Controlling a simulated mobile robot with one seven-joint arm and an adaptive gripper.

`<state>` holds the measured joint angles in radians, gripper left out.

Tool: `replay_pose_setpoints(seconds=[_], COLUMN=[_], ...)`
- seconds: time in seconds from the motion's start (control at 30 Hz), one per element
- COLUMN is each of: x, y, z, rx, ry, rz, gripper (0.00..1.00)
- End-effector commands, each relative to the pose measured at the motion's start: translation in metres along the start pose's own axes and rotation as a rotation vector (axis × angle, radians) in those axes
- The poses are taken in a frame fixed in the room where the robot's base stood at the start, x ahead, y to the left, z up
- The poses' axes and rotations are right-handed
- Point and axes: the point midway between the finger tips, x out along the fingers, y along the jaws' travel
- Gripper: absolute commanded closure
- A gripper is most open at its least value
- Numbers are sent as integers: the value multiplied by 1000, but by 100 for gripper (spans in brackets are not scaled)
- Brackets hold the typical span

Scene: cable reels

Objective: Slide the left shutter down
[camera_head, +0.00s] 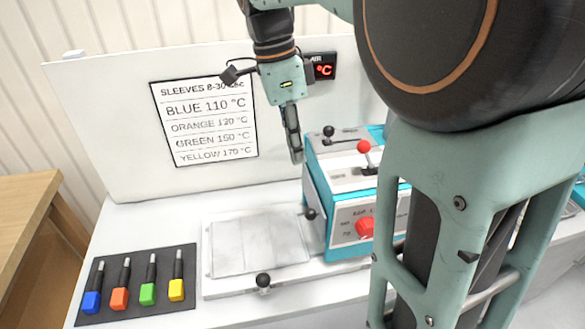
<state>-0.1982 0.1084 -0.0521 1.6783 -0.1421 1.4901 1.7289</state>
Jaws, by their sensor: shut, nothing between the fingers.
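A teal and white box (340,205) stands right of the middle, with a red dial (365,226) on its front. On its top are slots with a black knob (328,131) at the back and a red knob (363,147) nearer the front. Another black knob (310,214) sits at the box's left side. A pale flat plate (258,242) lies left of the box, with a black knob (263,280) at its front edge. I cannot tell which part is the left shutter. My gripper (297,158) is shut and empty, pointing down at the box's back left corner; contact is unclear.
A black mat (135,310) holds blue, orange, green and yellow tools at the front left. A white panel with a temperature sign (205,122) stands behind. My arm hides the right side. A wooden table (25,220) is at far left.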

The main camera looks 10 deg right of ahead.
Motion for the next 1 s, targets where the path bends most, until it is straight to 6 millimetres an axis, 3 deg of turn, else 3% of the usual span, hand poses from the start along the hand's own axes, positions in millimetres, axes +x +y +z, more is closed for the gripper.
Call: replay_pose_setpoints(seconds=[0.3, 0.53, 0.7, 1.0], x=[66, 107, 122, 126], y=[2, 1, 1, 0], z=[-1, -1, 0, 0], rx=[0, 0, 0, 0], ry=[1, 1, 1, 0], rz=[6, 4, 2, 0], gripper=[100, 100, 100, 100])
